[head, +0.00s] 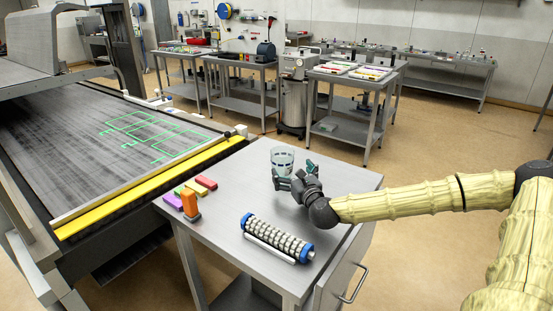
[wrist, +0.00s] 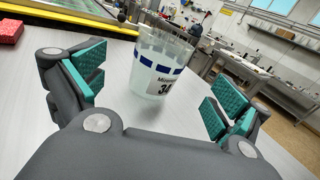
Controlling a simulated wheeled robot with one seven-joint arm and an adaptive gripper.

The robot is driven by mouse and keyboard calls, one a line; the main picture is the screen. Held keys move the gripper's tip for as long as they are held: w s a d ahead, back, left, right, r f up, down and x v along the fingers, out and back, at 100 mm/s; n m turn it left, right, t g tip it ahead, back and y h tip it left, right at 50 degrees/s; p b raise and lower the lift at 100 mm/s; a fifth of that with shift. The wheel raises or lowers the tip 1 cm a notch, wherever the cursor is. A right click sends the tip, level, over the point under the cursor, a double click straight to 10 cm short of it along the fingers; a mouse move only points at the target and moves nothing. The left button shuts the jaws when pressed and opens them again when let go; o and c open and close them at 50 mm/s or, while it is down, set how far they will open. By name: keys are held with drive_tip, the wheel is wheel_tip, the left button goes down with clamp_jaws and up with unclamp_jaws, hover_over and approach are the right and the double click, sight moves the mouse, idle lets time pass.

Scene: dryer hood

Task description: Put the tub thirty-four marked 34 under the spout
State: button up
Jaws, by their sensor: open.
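The tub marked 34 is a clear cup-shaped tub (wrist: 160,65) with blue marks and a white label. It stands upright between and just beyond my open fingers in the wrist view. In the head view the tub (head: 282,158) stands on the grey metal table (head: 340,180), near its back edge. My gripper (head: 292,178) is open at the tub's near side, and the fingers (wrist: 155,95) sit to its left and right with gaps showing. I cannot make out a spout in either view.
A blue-ended roller (head: 277,238) lies at the table's front. An orange upright block (head: 190,206) and several coloured blocks (head: 205,183) are at the left. A long machine bed with a yellow edge (head: 150,188) borders the table's left side. The table's right part is mostly clear.

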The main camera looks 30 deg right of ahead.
sight(287, 163)
drive_tip(key=w, duration=0.2)
drive_tip(key=w+d+p, duration=0.1)
drive_tip(key=w, duration=0.1)
drive_tip(key=shift+w, duration=0.1)
drive_tip(key=shift+w+r+p, duration=0.2)
drive_tip(key=shift+w+p, duration=0.1)
drive_tip(key=w+p, duration=0.2)
drive_tip(key=w, duration=0.1)
drive_tip(key=shift+d+r, duration=0.1)
drive_tip(key=shift+d, duration=0.25)
drive_tip(key=shift+w+d, duration=0.2)
drive_tip(key=shift+w, duration=0.55)
drive_tip(key=shift+c, duration=0.5)
drive_tip(key=c, duration=1)
